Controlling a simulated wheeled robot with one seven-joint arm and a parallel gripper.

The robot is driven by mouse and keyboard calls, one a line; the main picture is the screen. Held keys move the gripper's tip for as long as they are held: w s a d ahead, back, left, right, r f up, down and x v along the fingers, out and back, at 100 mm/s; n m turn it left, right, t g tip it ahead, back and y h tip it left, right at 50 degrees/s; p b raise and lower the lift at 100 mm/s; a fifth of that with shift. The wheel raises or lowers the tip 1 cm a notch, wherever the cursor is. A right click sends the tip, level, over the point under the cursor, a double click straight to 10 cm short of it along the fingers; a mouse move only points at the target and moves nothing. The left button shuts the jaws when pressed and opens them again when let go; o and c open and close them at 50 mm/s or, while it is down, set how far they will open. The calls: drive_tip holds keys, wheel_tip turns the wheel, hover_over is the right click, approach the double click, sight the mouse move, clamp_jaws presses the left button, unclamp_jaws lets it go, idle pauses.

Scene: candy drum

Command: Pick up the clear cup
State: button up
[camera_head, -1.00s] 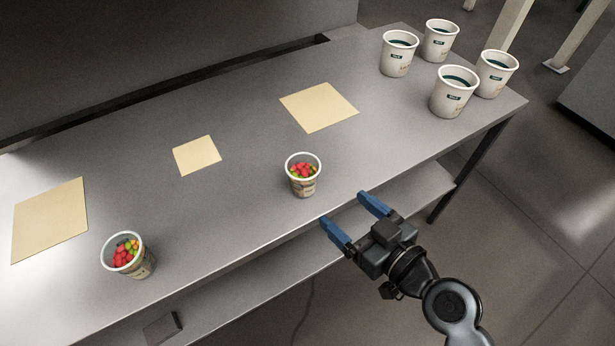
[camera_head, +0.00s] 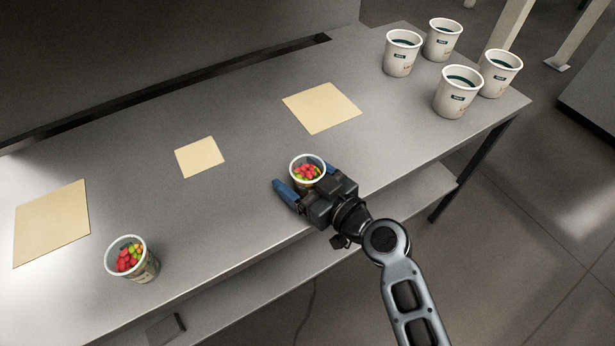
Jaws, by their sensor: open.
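Two small clear cups with candies stand upright on the grey table. The nearer-to-middle clear cup (camera_head: 307,159) holds red and green candies. The other clear cup (camera_head: 148,271) stands at the table's front left, with red, green and orange candies, apart from my gripper.
Several larger white cups (camera_head: 457,101) with dark contents stand at the table's right end. Three tan sheets lie flat: left (camera_head: 52,224), middle (camera_head: 199,157) and right (camera_head: 321,108). The table (camera_head: 250,115) is clear between them. A lower shelf (camera_head: 392,199) runs beneath.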

drive_tip(key=c, duration=1)
